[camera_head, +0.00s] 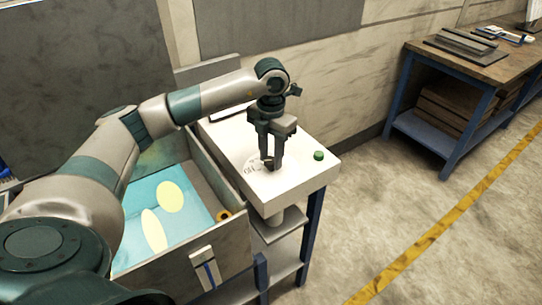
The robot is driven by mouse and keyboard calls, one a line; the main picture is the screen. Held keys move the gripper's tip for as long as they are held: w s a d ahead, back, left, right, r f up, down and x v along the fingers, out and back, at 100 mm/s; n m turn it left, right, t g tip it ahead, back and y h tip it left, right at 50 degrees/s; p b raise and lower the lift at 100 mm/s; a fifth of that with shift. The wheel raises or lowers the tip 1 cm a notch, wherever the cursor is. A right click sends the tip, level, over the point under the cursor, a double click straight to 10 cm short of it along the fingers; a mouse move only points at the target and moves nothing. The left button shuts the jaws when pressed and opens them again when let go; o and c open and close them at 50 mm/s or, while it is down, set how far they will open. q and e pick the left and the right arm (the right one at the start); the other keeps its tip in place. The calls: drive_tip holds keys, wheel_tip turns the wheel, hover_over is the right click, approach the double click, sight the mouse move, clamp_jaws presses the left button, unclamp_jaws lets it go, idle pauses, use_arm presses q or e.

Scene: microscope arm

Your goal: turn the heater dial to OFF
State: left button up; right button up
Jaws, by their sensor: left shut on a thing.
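The heater (295,188) is a pale box with a flat top, standing at the middle of the view. Faint dark markings that look like lettering (250,168) lie on its top, beside my fingertips. My left gripper (270,164) points down onto this top and is shut on the small dark heater dial (267,161). The fingers hide most of the dial, and its setting cannot be read. A small green round part (319,155) sits on the heater top, right of the gripper and apart from it. My right gripper is not in view.
A grey-walled bin (225,245) with a light blue inside and yellow oval shapes stands left of the heater. A workbench (480,65) with blue legs is at the back right. The floor on the right is clear, with a yellow line (440,228).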

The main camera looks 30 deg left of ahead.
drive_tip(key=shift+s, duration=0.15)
use_arm(q)
drive_tip(key=o, duration=1)
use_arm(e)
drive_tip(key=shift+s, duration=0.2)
use_arm(q)
drive_tip(key=shift+o, duration=0.2)
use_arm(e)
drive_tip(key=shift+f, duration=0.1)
use_arm(q)
drive_tip(key=shift+r, duration=0.5)
wheel_tip(320, 180, up, 8)
drive_tip(key=r+b, duration=0.1)
drive_tip(key=b, duration=0.1)
wheel_tip(320, 180, up, 6)
hover_over(271, 160)
drive_tip(key=shift+r, duration=0.75)
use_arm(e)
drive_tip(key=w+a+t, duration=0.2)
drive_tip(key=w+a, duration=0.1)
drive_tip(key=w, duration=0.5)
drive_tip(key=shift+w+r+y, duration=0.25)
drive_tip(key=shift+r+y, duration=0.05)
use_arm(q)
drive_tip(key=shift+s+f, duration=0.1)
